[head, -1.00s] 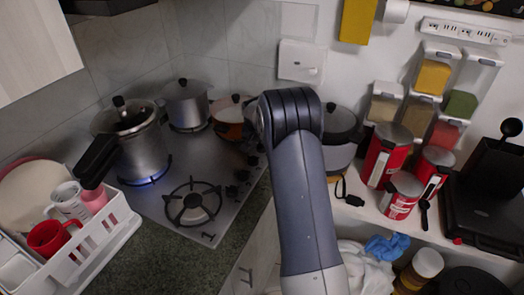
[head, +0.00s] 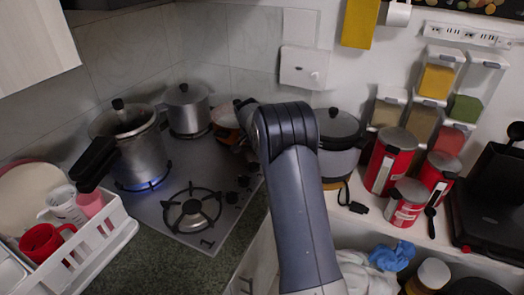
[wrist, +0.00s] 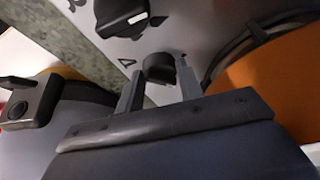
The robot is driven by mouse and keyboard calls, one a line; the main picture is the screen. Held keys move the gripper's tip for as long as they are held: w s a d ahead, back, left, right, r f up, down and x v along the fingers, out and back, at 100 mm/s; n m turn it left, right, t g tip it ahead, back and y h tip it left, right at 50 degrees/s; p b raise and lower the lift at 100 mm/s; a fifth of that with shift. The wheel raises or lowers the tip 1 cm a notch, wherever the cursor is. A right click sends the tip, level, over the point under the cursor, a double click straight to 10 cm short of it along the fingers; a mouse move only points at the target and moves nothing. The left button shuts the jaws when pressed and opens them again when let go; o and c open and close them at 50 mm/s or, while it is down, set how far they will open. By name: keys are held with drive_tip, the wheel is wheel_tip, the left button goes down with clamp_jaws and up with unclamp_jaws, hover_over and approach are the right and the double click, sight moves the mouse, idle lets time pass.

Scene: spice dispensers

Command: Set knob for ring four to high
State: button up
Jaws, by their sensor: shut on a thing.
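My gripper (wrist: 160,82) shows in the wrist view with its two grey fingers on either side of a black knob (wrist: 158,68). It is shut on this knob, which has a "4"-like mark beside it on the stove panel. The knob's pointer is not clear, so I cannot tell its setting. Another black knob (wrist: 122,14) with a white pointer mark sits further up the panel. In the head view my arm hides the gripper and the held knob. Other black knobs (head: 243,181) show along the right side of the steel stove (head: 160,206).
An orange pan (wrist: 265,85) is close to the right of my fingers. A pressure cooker (head: 140,155) stands over a lit blue flame, and a steel pot (head: 187,110) stands behind. A white dish rack (head: 100,240) is at the left. A rice cooker (head: 338,160) is right of my arm.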

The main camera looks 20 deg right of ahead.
drive_tip(key=o, duration=1)
drive_tip(key=b+v, duration=0.1)
drive_tip(key=v, duration=0.9)
drive_tip(key=shift+r, duration=0.4)
drive_tip(key=p+x, duration=0.1)
drive_tip(key=x, duration=0.9)
drive_tip(key=shift+f, duration=0.45)
